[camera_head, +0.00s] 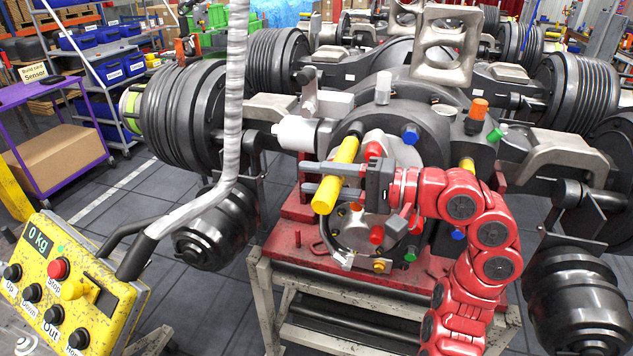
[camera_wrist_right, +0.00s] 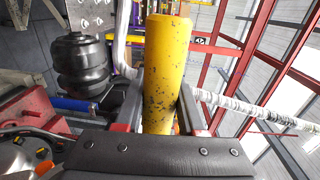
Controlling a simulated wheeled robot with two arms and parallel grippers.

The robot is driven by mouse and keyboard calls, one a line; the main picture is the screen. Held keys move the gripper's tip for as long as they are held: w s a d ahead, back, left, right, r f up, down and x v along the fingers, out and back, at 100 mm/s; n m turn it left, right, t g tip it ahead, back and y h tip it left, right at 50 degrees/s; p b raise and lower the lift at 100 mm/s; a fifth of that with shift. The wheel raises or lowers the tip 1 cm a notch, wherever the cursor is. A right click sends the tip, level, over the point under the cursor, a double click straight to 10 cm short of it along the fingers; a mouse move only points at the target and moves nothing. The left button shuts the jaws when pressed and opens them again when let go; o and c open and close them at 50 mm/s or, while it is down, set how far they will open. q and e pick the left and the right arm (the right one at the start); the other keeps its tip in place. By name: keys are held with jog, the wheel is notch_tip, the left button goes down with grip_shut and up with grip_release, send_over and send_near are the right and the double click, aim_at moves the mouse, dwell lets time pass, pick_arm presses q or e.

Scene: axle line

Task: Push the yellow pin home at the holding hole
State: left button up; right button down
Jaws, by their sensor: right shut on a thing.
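The yellow pin (camera_head: 338,176) is a thick, scuffed cylinder in front of the axle's central housing (camera_head: 430,128). It is tilted, its near end low and to the left. My right gripper (camera_head: 322,180) comes from the right and is shut around the pin's middle. In the right wrist view the pin (camera_wrist_right: 166,65) stands up between the two fingers (camera_wrist_right: 160,108). The pin's far end lies close to the housing face; I cannot tell whether it sits in a hole. The holding hole itself cannot be made out. My left gripper is not in view.
Coloured pins stud the housing, among them blue (camera_head: 410,134), orange (camera_head: 478,108), green (camera_head: 495,135) and red (camera_head: 376,235). A grey-wrapped hoist arm (camera_head: 235,90) rises at left above a yellow control box (camera_head: 75,285). A red stand (camera_head: 300,240) carries the axle.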

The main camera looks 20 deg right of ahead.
jog(key=shift+w+d+b, duration=0.3)
jog(key=shift+w+d, duration=0.25)
jog(key=shift+w, duration=0.3)
jog(key=shift+c, duration=2.2)
grip_release()
jog(key=b+v, duration=0.3)
jog(key=v, duration=1.4)
jog(key=shift+s+d, duration=0.15)
jog(key=shift+d, duration=0.05)
